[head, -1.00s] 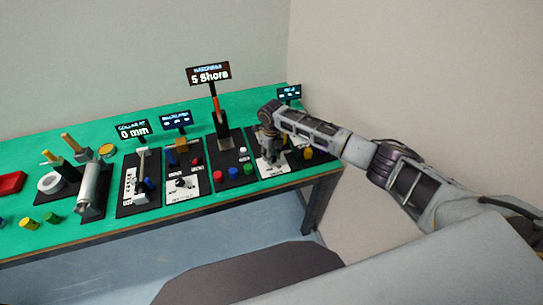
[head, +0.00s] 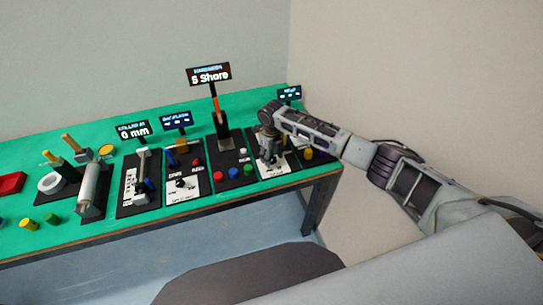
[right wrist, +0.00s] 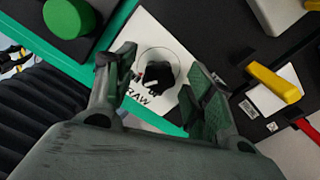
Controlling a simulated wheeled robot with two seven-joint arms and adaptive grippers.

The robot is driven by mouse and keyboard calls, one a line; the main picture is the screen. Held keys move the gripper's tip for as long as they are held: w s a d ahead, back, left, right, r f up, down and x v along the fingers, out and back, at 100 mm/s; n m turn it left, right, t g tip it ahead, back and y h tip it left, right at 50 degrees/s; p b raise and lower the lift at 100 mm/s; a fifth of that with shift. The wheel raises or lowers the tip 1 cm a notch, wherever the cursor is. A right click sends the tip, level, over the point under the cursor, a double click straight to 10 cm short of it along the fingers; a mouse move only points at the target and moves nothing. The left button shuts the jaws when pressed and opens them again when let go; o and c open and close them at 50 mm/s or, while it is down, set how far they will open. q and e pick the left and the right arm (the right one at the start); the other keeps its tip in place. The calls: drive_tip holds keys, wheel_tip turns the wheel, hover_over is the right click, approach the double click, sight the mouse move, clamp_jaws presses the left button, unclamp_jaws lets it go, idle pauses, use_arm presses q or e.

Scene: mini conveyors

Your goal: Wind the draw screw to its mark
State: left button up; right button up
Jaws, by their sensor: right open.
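The draw screw shows in the right wrist view as a black knob (right wrist: 162,74) with a small red and white detail, standing on a white plate (right wrist: 147,36). A thin circle is printed around it, and partly hidden lettering reading "RAW" is beside it. My right gripper (right wrist: 161,66) is open, with one finger on each side of the knob and gaps showing between. In the head view my right gripper (head: 269,148) points down over the station near the table's right end and hides the knob there. My left gripper is not in view.
A green button (right wrist: 69,17) is near the upper left of the wrist view, and a yellow handle (right wrist: 274,82) is at the right. In the head view, a panel with coloured buttons (head: 233,173) stands left of the gripper. The green table (head: 60,240) carries several other stations.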

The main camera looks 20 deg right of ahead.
sight(271, 158)
wheel_tip(271, 158, up, 12)
idle(0.8)
idle(0.5)
